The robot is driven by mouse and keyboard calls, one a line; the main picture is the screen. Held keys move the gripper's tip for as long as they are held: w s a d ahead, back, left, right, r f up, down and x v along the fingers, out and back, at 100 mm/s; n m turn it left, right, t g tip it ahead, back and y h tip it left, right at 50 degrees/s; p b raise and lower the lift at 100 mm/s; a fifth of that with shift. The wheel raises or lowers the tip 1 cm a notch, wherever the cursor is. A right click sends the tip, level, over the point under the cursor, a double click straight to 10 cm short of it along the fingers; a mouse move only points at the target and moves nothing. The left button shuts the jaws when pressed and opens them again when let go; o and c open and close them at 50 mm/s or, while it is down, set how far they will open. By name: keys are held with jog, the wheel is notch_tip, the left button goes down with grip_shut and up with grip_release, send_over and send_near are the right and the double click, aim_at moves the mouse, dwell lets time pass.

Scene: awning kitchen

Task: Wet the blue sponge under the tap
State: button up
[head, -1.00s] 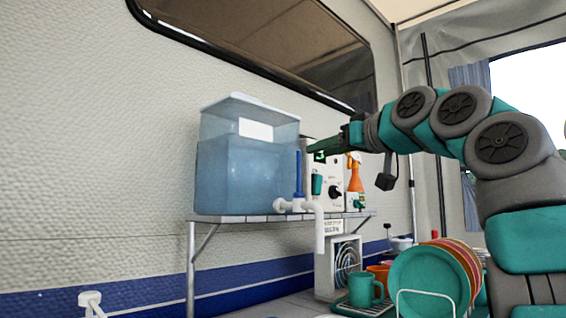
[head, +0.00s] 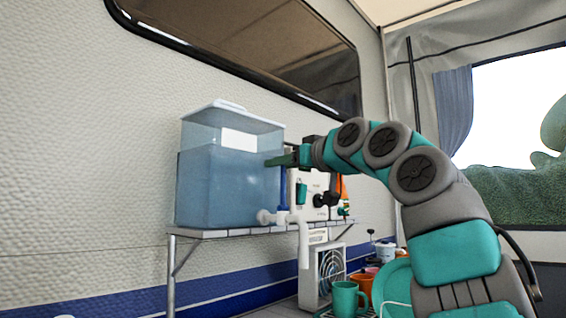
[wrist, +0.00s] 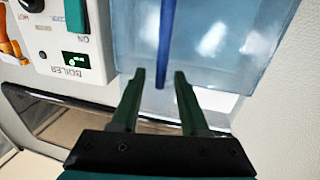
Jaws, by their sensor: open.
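A clear tank of bluish water (head: 225,185) stands on a shelf. Its white tap (head: 303,235) has an upright blue lever (head: 283,188) and a spout pointing down. My gripper (head: 268,161) is level, open and empty, by the tank's right edge at the top of the lever. In the wrist view, which is upside down, the blue lever (wrist: 166,40) shows between the two fingertips of my gripper (wrist: 160,78). I cannot tell whether the fingers touch it. The tank (wrist: 225,40) is close behind. The blue sponge is not seen in any view.
A white boiler (head: 310,190) stands right of the tank on the narrow shelf (head: 215,232).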

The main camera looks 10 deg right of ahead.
jog(key=shift+c, duration=0.2)
grip_shut()
dwell(1.1)
